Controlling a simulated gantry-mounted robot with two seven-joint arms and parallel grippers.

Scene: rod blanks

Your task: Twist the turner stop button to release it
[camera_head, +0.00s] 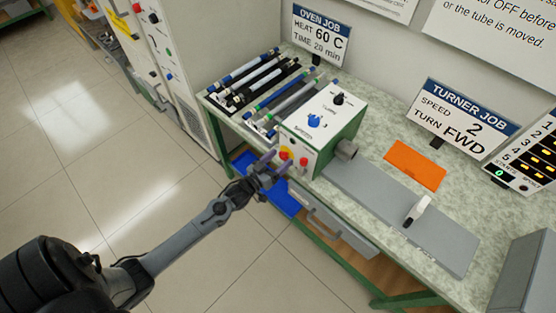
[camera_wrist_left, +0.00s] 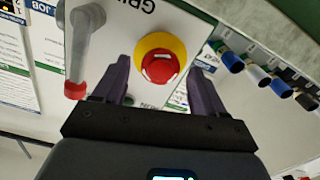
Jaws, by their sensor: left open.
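The turner (camera_head: 318,125) is a white box with green sides on the bench, with knobs on top. Its front carries a red stop button (camera_head: 284,154). In the left wrist view the stop button (camera_wrist_left: 160,68) is a round red cap on a yellow ring. My left gripper (camera_head: 270,168) is in front of the turner's front face. In the left wrist view my left gripper (camera_wrist_left: 159,64) is open, with one purple-grey finger on each side of the button. I see gaps between the fingers and the cap. My right gripper is not in view.
A grey lever with a red tip (camera_wrist_left: 76,88) is close to my left finger. Several capped rods (camera_head: 262,80) lie on racks behind the turner. An orange mat (camera_head: 415,165) and a grey plate (camera_head: 385,205) are to its right. A blue bin (camera_head: 284,200) is below.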

